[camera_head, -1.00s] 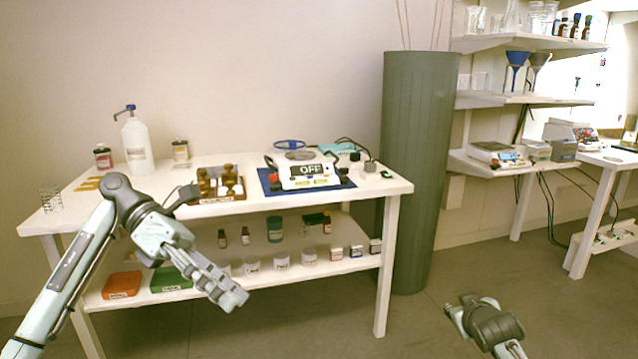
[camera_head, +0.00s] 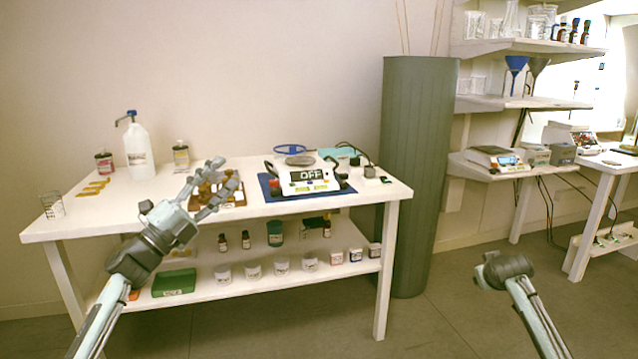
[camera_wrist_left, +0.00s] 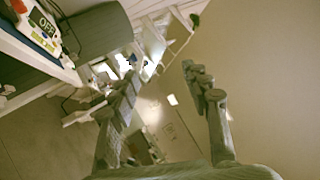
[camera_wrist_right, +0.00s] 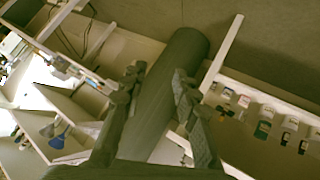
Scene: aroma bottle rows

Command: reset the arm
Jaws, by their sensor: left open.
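My left gripper (camera_head: 222,182) is raised in front of the white table in the head view, with its fingers overlapping the brown bottle rack (camera_head: 232,200) in the picture. I cannot tell how close it is to the rack. The left wrist view shows its two fingers (camera_wrist_left: 160,88) spread, with nothing between them. My right arm comes in at the lower right of the head view, but its fingers do not show there. In the right wrist view the right gripper (camera_wrist_right: 158,85) has its fingers apart, with the green column behind and no object held.
The white table (camera_head: 300,212) holds a pump bottle (camera_head: 138,150), small bottles and a scale reading OFF (camera_head: 306,176). Its lower shelf has jars and a green box (camera_head: 173,283). A green column (camera_head: 418,180) stands right of it. The floor between my arms is clear.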

